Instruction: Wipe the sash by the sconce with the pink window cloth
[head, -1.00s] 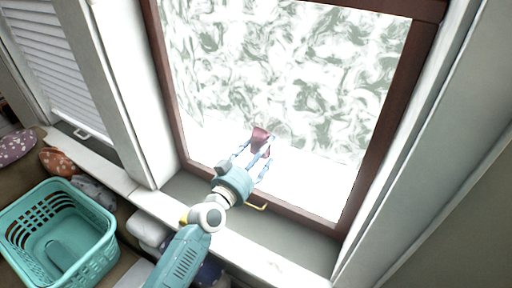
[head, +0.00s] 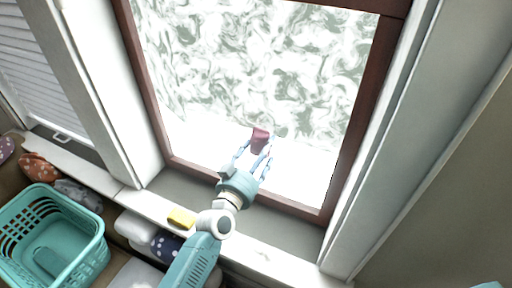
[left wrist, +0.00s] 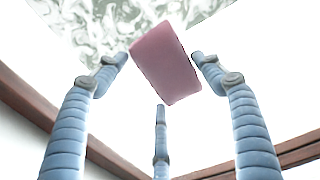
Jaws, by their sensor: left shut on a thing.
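The sash (head: 347,150) has a dark reddish-brown frame around a bright pane. Grey-green swirly smears (head: 270,65) cover the pane's upper part; its lower part is plain white. My left gripper (head: 256,152) is in front of the lower pane, shut on the pink window cloth (head: 260,139). In the left wrist view the cloth (left wrist: 166,62) is a small flat pink block between the blue fingertips, with the pane behind it. I cannot tell whether the cloth touches the glass. No sconce is in view. My right gripper is not in view.
A teal basket (head: 52,240) stands at the lower left. A yellow block (head: 181,217) lies on the white ledge (head: 262,255) beside my left forearm. Patterned items (head: 40,168) lie at the left. A louvred shutter (head: 40,75) is at the upper left.

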